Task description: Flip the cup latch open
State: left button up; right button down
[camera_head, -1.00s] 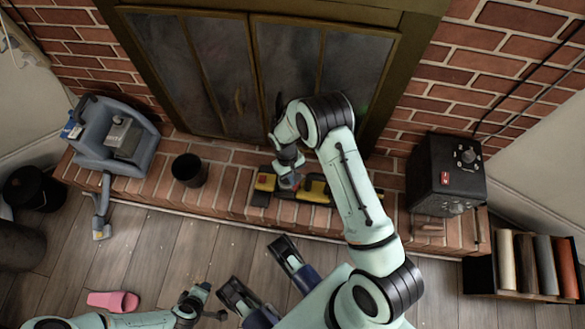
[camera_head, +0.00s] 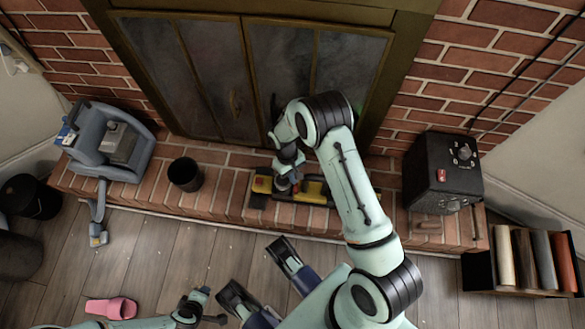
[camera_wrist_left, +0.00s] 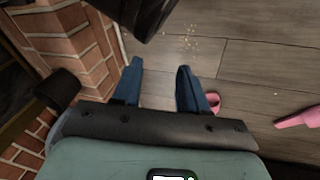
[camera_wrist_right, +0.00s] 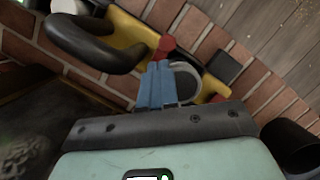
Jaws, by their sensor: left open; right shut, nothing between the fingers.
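A yellow and black device (camera_head: 312,190) lies along the brick hearth in the head view, partly hidden by my right arm. In the right wrist view it shows a black handle loop, a red part (camera_wrist_right: 166,46) and a pale grey curved part (camera_wrist_right: 188,74). I cannot tell for sure which part is the cup latch. My right gripper (camera_wrist_right: 160,68) is shut and empty, its blue fingertips just by the red part and beside the grey curve. Contact is unclear. My left gripper (camera_wrist_left: 160,68) is open and empty, away from the device.
A dark cup-shaped bin (camera_head: 186,172) and a grey-blue machine (camera_head: 110,140) stand left on the hearth. A black box (camera_head: 442,172) stands right. Fireplace doors (camera_head: 235,75) rise behind. A pink slipper (camera_head: 111,308) lies on the mostly clear wooden floor.

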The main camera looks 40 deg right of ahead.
pick_arm(q)
jog(key=shift+g+h, duration=0.3)
jog(key=shift+g, duration=0.2)
jog(key=s+d+r+p, duration=0.2)
jog(key=s+r+p, duration=0.1)
jog(key=shift+s+r, duration=0.1)
jog(key=shift+s, duration=0.2)
pick_arm(e)
jog(key=v, duration=1.3)
jog(key=shift+r, duration=0.25)
jog(key=shift+d, duration=0.1)
